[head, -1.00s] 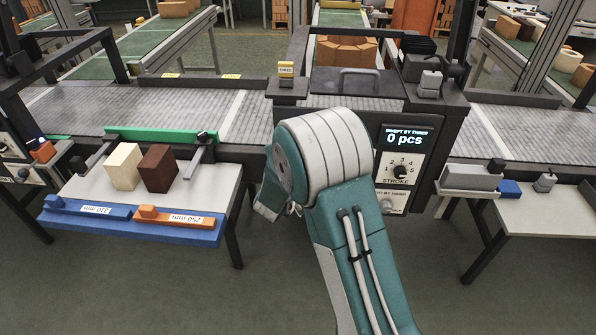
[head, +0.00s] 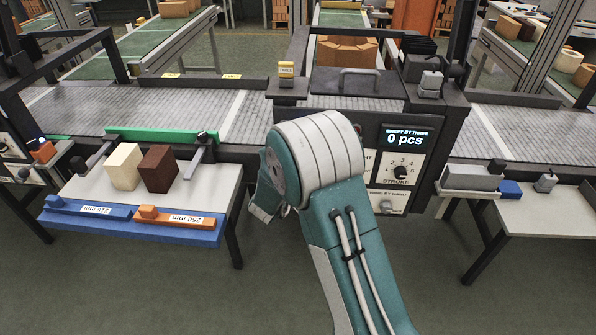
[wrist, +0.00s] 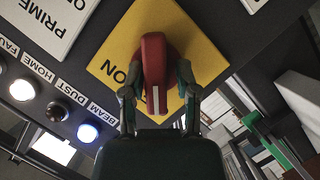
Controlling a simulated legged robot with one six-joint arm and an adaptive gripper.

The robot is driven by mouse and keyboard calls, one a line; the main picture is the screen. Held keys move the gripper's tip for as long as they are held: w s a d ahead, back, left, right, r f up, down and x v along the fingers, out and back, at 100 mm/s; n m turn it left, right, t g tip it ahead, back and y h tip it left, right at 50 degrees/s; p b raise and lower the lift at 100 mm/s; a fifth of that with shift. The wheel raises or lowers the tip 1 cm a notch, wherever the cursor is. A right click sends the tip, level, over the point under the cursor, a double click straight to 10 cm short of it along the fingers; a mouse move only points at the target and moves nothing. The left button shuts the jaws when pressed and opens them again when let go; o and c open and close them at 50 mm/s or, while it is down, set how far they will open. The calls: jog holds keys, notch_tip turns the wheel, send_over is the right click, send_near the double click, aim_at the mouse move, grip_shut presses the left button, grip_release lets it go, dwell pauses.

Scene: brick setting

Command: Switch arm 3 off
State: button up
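A red switch handle (wrist: 154,62) with a white stripe stands on a yellow plate (wrist: 112,62) in the wrist view. The word "ON" shows on the plate, left of the handle; the white stripe points down the picture. My gripper (wrist: 157,92) is open, with one finger on each side of the handle. The fingertips are very close to it, and I cannot tell whether they touch it. In the head view my arm hides the gripper and the switch. The machine's display (head: 408,138) reads "SWEPT BY THREE 0 pcs".
Lamps labelled HOME, DUST and BEAM sit left of the plate; the BEAM lamp (wrist: 88,132) glows blue-white. A stroke dial (head: 401,172) is on the machine front. A side table (head: 85,188) with a cream block (head: 123,167) and brown block (head: 158,169) stands left.

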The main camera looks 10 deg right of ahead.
jog(key=shift+s+r, duration=0.1)
dwell(0.3)
jog(key=v, duration=1.1)
jog(key=shift+s+a, duration=0.2)
jog(key=shift+a, duration=0.25)
